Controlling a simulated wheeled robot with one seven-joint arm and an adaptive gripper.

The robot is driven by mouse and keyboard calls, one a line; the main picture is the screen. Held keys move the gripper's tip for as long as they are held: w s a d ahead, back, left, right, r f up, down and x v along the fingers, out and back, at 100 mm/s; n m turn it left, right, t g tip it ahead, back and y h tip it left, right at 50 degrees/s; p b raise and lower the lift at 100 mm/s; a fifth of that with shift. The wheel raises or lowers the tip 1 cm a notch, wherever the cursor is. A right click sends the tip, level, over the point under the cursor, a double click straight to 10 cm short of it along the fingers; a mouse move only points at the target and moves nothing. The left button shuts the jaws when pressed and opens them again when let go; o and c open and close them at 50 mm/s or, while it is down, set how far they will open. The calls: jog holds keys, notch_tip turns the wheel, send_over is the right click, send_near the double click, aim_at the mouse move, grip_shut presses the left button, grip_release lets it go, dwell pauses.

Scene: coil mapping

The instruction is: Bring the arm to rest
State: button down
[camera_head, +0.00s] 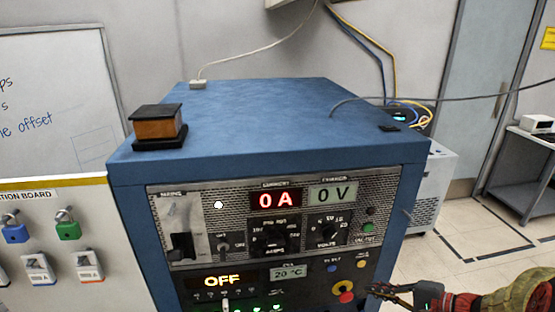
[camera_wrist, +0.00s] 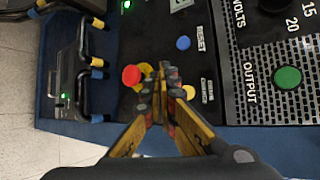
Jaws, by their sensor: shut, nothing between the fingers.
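My gripper (camera_head: 392,290) is at the lower right in the head view, at the right side of the blue power cabinet's front panel. My arm (camera_head: 500,300) reaches in from the right edge. In the wrist view my gripper (camera_wrist: 160,82) has its fingertips together and empty, in front of the panel. A red knob on a yellow base (camera_wrist: 131,75) shows just left of the fingertips. It also shows in the head view (camera_head: 344,291), left of the gripper. I cannot tell whether the fingertips touch the panel.
The blue cabinet (camera_head: 250,115) shows "0 A" (camera_head: 275,199), "0 V" (camera_head: 332,195) and "OFF" (camera_head: 221,281). A small brown block (camera_head: 158,125) sits on top. A lock board (camera_head: 50,240) stands left. Cables hang behind. Open floor (camera_head: 450,265) lies right, before a grey bench (camera_head: 530,165).

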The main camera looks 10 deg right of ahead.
jog(key=s+a+f+n+g+h, duration=0.1)
jog(key=s+a+n+g+h, duration=0.1)
jog(key=s+g, duration=0.35)
jog(key=s+a+f+n+g+h, duration=0.1)
jog(key=s+a+g+h, duration=0.15)
jog(key=s, duration=0.55)
jog(key=s+a+r+n+t+h, duration=0.2)
jog(key=a+r+n, duration=0.3)
jog(key=r, duration=0.2)
jog(key=s+a+r+n+t+h, duration=0.2)
jog(key=a+r+n, duration=0.2)
jog(key=r, duration=0.4)
jog(key=shift+a+n, duration=0.35)
jog(key=shift+n, duration=0.55)
jog(key=shift+r, duration=0.1)
